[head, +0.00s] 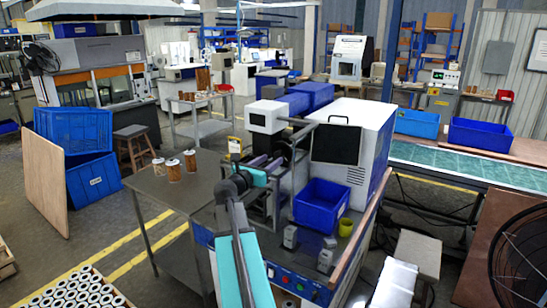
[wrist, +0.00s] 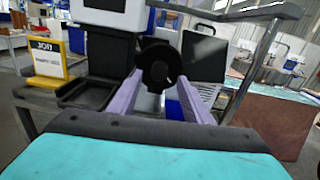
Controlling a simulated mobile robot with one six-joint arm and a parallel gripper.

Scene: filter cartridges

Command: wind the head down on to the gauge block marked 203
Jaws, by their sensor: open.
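My gripper (head: 262,163) is up at the machine, with its two lilac fingers apart. In the wrist view the fingers (wrist: 160,84) point at a round black knob (wrist: 158,62), one on each side of its lower part. I cannot tell whether they touch it. The machine's white head (wrist: 108,10) stands above a black stage at left; it also shows in the head view (head: 268,117). Grey blocks stand on the bench front, one left (head: 290,237) and one right (head: 326,258); their marks are unreadable. No block marked 203 can be made out.
A yellow-framed JOB card (wrist: 46,62) stands left of the stage, its lower line unreadable. A blue bin (head: 320,205) and a dark screen (head: 336,144) are right of my gripper. A grey table (head: 160,205) with several jars is at left. A metal rail (wrist: 262,68) rises at right.

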